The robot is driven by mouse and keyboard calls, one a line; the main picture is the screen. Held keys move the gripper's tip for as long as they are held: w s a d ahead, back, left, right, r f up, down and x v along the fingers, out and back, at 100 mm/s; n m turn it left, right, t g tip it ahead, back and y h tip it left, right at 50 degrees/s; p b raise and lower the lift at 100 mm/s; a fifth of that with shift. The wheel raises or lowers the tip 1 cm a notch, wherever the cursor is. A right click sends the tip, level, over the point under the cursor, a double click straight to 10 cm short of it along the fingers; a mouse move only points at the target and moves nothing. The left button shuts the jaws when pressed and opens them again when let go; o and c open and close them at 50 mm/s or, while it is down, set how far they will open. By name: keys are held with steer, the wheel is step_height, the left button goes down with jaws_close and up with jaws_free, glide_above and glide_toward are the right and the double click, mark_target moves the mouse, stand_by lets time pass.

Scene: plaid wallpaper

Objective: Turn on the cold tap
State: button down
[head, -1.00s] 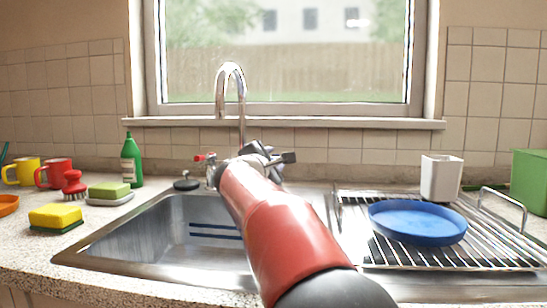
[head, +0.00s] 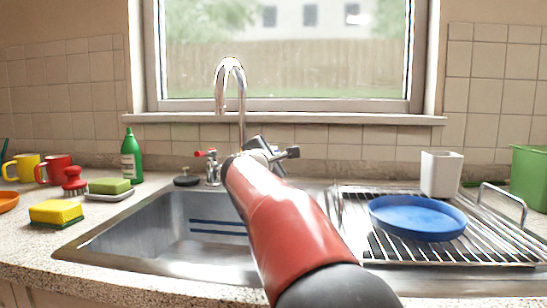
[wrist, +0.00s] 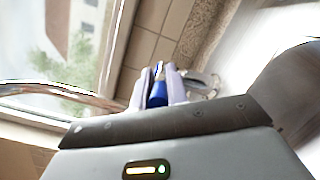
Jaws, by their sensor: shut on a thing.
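The cold tap's blue-marked handle (wrist: 157,94) shows in the wrist view between the two pale fingers of my gripper (wrist: 160,72). My gripper is shut on it. In the head view, my red forearm hides the cold tap and most of my gripper. The chrome spout (head: 230,75) arches over the sink, and I see no water coming from it. The red-marked hot tap (head: 208,160) stands to its left, clear of my arm. How far the cold handle is turned cannot be told.
The steel sink (head: 140,225) lies below. A dish rack (head: 490,245) with a blue plate (head: 418,216) and a white cup (head: 441,174) is on the right. A green bottle (head: 131,160), sponge (head: 56,213) and mugs stand on the left. The window sill (head: 300,121) runs behind.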

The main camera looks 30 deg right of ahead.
steer(key=shift+s+d+n+t+y+b, duration=0.15)
steer(key=shift+d+n+t+y+b, duration=0.2)
steer(key=shift+n+t+y, duration=0.3)
steer(key=shift+s+d+n+t+y+b, duration=0.15)
steer(key=shift+d+n+t+y+b, duration=0.25)
steer(key=shift+n+y, duration=0.35)
steer(key=c, duration=1.4)
jaws_free()
steer(key=shift+a, duration=0.1)
steer(key=b+v, duration=0.1)
steer(key=v, duration=0.6)
steer(key=shift+s+a, duration=0.15)
steer(key=shift+s, duration=0.2)
